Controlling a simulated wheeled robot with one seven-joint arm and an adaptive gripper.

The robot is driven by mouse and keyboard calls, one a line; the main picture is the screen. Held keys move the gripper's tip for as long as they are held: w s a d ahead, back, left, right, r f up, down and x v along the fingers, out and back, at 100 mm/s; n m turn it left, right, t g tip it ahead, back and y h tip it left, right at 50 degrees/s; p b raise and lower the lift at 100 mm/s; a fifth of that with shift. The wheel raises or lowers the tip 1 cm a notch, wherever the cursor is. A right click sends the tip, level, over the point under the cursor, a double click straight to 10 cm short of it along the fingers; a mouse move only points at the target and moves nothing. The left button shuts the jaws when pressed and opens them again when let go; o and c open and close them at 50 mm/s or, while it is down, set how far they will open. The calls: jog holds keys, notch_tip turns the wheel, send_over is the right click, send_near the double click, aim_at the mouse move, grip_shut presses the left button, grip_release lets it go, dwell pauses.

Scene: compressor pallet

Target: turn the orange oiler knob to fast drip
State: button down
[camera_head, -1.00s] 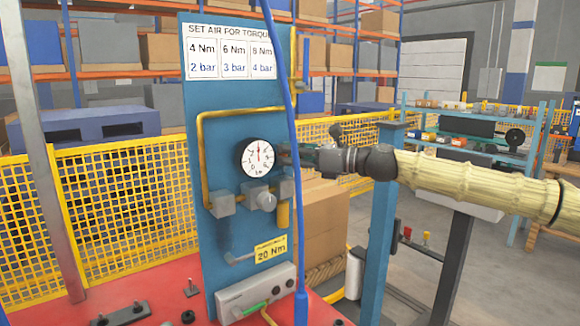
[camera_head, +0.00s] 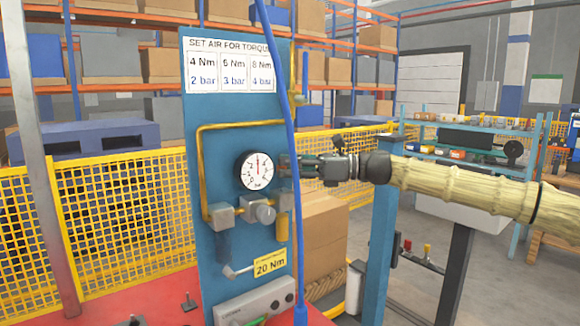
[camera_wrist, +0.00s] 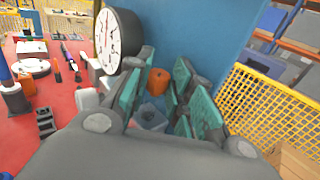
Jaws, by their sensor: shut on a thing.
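The orange oiler knob (camera_wrist: 158,80) shows in the wrist view between the teal-padded fingers of my gripper (camera_wrist: 156,88). The fingers are shut on it from both sides. In the head view my gripper (camera_head: 290,166) reaches in from the right to the blue panel's right edge, beside the gauge, and hides the knob there. No drip marking on the knob is readable.
The round white gauge (camera_head: 254,171) is close to the fingers; it also shows in the wrist view (camera_wrist: 117,41). A blue hose (camera_head: 285,110) hangs down the blue panel (camera_head: 222,160). A blue post (camera_head: 383,225) stands below my wrist. A yellow mesh fence (camera_head: 130,215) is behind.

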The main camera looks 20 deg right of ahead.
jog(key=c, duration=1.3)
grip_release()
jog(key=shift+d, duration=0.1)
jog(key=shift+v, duration=4.05)
